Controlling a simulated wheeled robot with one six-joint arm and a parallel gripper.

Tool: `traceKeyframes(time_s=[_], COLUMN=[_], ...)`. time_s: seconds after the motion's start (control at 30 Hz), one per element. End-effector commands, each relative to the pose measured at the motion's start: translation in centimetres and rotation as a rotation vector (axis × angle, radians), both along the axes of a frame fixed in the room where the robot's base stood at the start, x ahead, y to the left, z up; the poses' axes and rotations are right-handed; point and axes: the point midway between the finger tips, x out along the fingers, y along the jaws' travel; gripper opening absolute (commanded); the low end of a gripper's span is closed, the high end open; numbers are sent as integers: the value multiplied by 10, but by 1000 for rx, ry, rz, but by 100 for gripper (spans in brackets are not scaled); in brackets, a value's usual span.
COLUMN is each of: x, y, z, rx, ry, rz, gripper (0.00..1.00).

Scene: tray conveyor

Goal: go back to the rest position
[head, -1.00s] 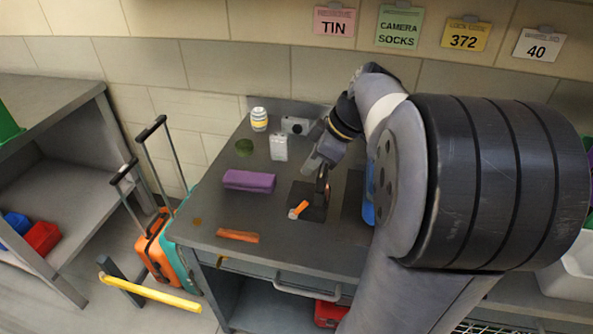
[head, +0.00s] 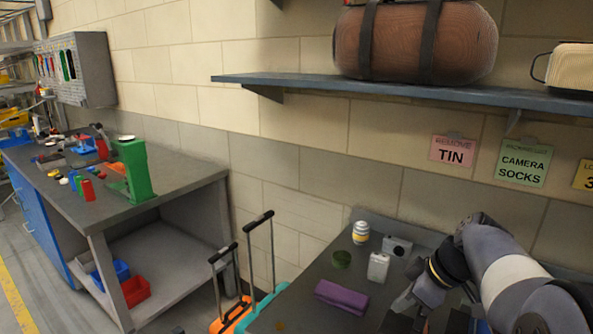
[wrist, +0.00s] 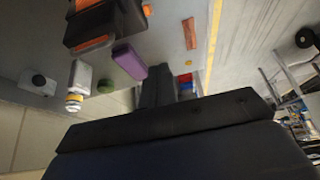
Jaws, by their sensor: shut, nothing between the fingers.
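My arm comes in from the lower right and hides part of the worktop.
An orange piece (wrist: 190,33) lies near the edge. A shelf (head: 400,88) carries a brown bag (head: 415,42). Suitcases (head: 232,312) stand left.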

Motion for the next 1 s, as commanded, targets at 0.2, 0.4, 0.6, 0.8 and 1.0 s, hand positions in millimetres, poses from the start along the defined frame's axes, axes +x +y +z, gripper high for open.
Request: traceKeyframes(time_s=[0.2, 0.4, 0.6, 0.8, 1.0], x=[20, 22, 20, 25, 31], y=[29, 27, 28, 36, 45], z=[-30, -57, -63, -73, -81], rx=[1, 0, -53, -149, -259], ry=[4, 2, 87, 196, 279], rz=[6, -4, 13, 14, 14], gripper=[0, 0, 0, 0, 0])
